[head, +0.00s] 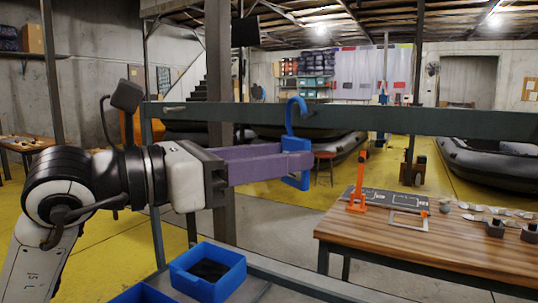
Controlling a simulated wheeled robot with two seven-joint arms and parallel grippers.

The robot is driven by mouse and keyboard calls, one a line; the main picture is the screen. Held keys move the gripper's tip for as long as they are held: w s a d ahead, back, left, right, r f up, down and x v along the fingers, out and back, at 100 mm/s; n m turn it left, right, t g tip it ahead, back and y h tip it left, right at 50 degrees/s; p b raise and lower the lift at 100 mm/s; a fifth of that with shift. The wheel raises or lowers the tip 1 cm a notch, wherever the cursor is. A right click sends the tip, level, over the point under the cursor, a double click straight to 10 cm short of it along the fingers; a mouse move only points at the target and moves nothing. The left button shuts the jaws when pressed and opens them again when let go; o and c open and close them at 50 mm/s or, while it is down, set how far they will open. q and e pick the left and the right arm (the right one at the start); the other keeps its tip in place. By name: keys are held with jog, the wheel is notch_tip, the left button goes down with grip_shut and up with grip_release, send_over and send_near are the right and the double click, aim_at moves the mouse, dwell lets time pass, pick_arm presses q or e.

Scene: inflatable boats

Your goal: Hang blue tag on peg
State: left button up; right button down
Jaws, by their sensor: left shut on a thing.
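The blue tag (293,180) has a curved hook on top and hangs upright from my left gripper. My left gripper (303,160) has long purple fingers and is shut on the tag below its hook. The hook overlaps the grey-green crossbar (400,121) in the picture; I cannot tell whether it touches. My right gripper is not in view.
Blue open bins (235,290) stand below my left arm, one with dark contents. A wooden workbench (410,255) at the right holds an orange stand (359,185) and small parts. Grey inflatable boats (492,165) lie behind on the yellow floor.

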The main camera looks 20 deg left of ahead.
pick_arm(q)
jog(key=w+d+f, duration=0.1)
jog(key=w, duration=0.5)
jog(key=shift+w+f, duration=0.15)
dwell(0.8)
jog(key=shift+d, duration=0.1)
jog(key=o, duration=1.2)
